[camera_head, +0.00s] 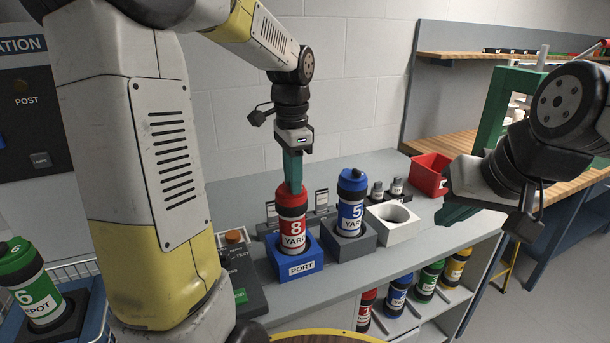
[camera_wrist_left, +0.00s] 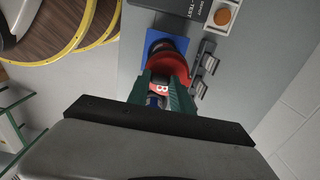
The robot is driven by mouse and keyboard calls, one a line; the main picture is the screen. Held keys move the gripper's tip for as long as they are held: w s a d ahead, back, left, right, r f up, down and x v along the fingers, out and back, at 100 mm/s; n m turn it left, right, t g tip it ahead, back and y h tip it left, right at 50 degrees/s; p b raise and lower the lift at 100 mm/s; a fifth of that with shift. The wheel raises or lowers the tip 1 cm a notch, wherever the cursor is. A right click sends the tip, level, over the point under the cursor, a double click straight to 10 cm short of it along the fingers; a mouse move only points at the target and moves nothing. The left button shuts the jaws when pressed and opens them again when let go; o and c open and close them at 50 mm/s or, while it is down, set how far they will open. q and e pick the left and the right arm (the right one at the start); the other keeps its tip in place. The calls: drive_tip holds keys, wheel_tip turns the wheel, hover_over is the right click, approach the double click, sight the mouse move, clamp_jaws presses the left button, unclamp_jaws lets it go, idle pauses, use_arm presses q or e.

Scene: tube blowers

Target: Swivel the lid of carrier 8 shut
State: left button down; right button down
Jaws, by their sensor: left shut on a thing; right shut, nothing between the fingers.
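Carrier 8 (camera_head: 292,226), a red canister labelled "8" and "YARD", stands upright in the blue block marked PORT (camera_head: 296,264) on the grey counter. My left gripper (camera_head: 293,184) comes down from above, its green fingers shut on the carrier's top end. In the left wrist view, the red top of carrier 8 (camera_wrist_left: 168,66) shows at the tips of the left gripper (camera_wrist_left: 166,84), with the blue port block (camera_wrist_left: 152,38) beyond. The fingers cover part of the lid, so I cannot tell how far it is swivelled. My right gripper (camera_head: 458,210) is shut and empty at the right, above the counter.
Blue carrier 5 (camera_head: 351,205) stands in a grey block (camera_head: 348,243) just right of carrier 8. Green carrier 6 (camera_head: 35,288) stands far left. Several carriers sit on a shelf below.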

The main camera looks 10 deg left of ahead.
idle(0.3)
use_arm(q)
drive_tip(key=c, duration=1.1)
unclamp_jaws()
wheel_tip(320, 180, up, 8)
drive_tip(key=shift+f, duration=0.1)
drive_tip(key=shift+s, duration=0.1)
